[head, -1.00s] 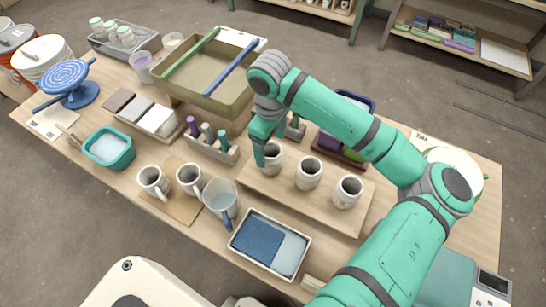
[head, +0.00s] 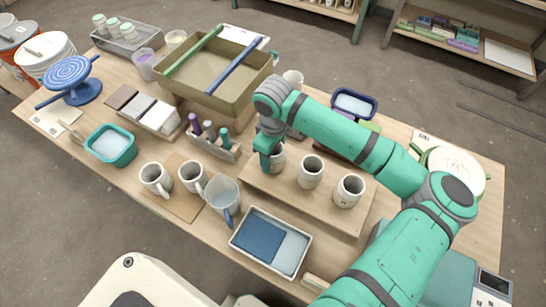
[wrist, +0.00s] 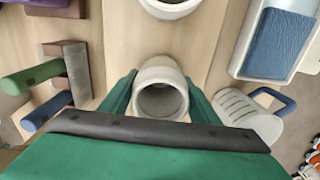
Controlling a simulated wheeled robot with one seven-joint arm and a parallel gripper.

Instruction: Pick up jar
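A pale speckled jar (head: 278,158) stands on the left of a wooden board, leftmost in a row of three. In the wrist view this jar (wrist: 161,88) sits mouth towards the camera between the two green fingers of my gripper (wrist: 161,95). The fingers lie close along both sides of it; I cannot tell whether they touch it. In the head view my gripper (head: 269,150) is down at the jar and partly hides its left side. The jar appears upright. Two similar jars, the middle one (head: 311,171) and the right one (head: 349,190), stand beside it.
The board (head: 325,212) carries the row. A holder with coloured-handled tools (head: 213,146) stands close left, a clear pitcher (head: 223,196) and mugs in front-left, a tray with blue contents (head: 270,242) in front, and a large olive bin (head: 205,92) behind-left.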

